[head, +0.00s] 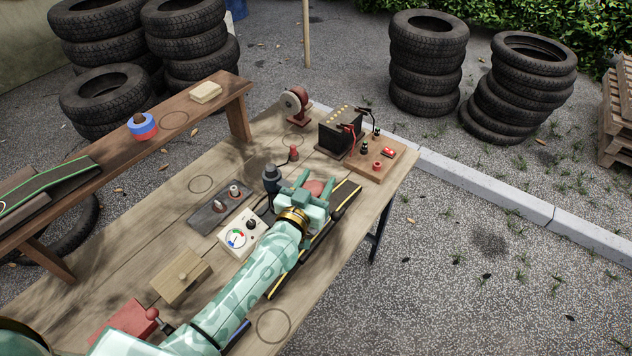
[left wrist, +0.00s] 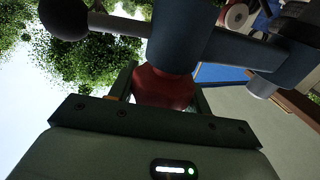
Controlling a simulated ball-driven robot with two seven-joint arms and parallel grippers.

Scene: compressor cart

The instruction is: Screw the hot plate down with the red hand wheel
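The red hand wheel (head: 314,187) is partly hidden by my left gripper (head: 317,190) in the head view. In the left wrist view the hand wheel (left wrist: 164,88) sits between the two fingers, with no clear gap at either side, so the gripper looks shut on it. A dark blue cylinder of a clamp (left wrist: 176,38) adjoins the wheel in that view. A dark blue fitting (head: 272,178) with a cable stands just left of the gripper. I cannot make out the hot plate under the gripper. My right gripper is not in view.
A box with a dial (head: 240,236) and a grey plate with studs (head: 212,219) lie left of my arm. A black-and-yellow strip (head: 345,198) runs beneath the gripper. A battery (head: 337,133) stands behind. A wooden block (head: 181,280) and red item (head: 122,319) lie nearer.

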